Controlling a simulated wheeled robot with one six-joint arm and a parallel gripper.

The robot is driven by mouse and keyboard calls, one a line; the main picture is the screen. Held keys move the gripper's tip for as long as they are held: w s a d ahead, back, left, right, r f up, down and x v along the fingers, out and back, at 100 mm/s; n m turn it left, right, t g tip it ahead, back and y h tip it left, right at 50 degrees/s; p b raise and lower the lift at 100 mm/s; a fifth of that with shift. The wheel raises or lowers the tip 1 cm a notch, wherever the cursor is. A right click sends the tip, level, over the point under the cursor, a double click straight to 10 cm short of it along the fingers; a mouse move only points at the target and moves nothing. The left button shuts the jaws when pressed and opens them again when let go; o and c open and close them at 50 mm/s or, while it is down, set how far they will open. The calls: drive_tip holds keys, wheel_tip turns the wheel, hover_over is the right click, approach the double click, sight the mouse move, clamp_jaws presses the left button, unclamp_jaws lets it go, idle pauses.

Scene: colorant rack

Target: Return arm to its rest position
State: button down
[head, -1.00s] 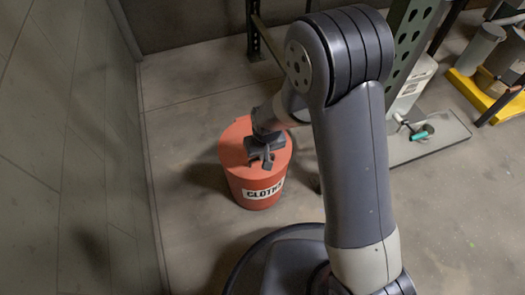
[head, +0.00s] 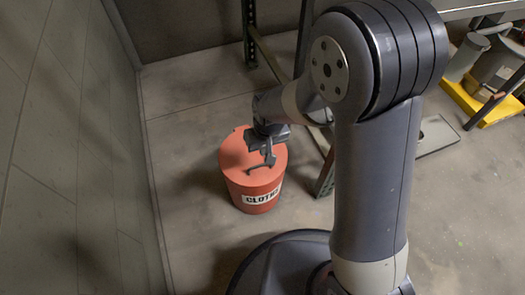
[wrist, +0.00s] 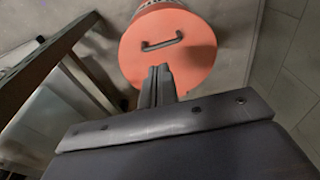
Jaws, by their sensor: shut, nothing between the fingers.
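My gripper (head: 270,157) is in front of and above an orange-red bin (head: 262,192) with a white "CLOTHS" label in the head view. In the wrist view my gripper (wrist: 158,70) is shut, its two fingers side by side with nothing between them. The bin's round lid (wrist: 190,62) and its dark bar handle (wrist: 162,42) show just beyond the fingertips, apart from them. The lid looks closed on the bin. My arm is bent at the elbow and covers part of the rack in the head view.
A green-grey rack post (head: 326,176) stands right of the bin. A yellow tray (head: 490,105) with grey containers is at the upper right. A wall (head: 70,150) runs along the left.

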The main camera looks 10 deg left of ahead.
drive_tip(key=shift+s+d+r, duration=0.15)
drive_tip(key=shift+r, duration=0.7)
drive_tip(key=shift+f, duration=0.1)
drive_tip(key=b, duration=0.7)
hover_over(261, 173)
wheel_tip(261, 173, down, 14)
drive_tip(key=shift+r, duration=0.2)
drive_tip(key=shift+r+p, duration=0.1)
drive_tip(key=shift+p, duration=0.25)
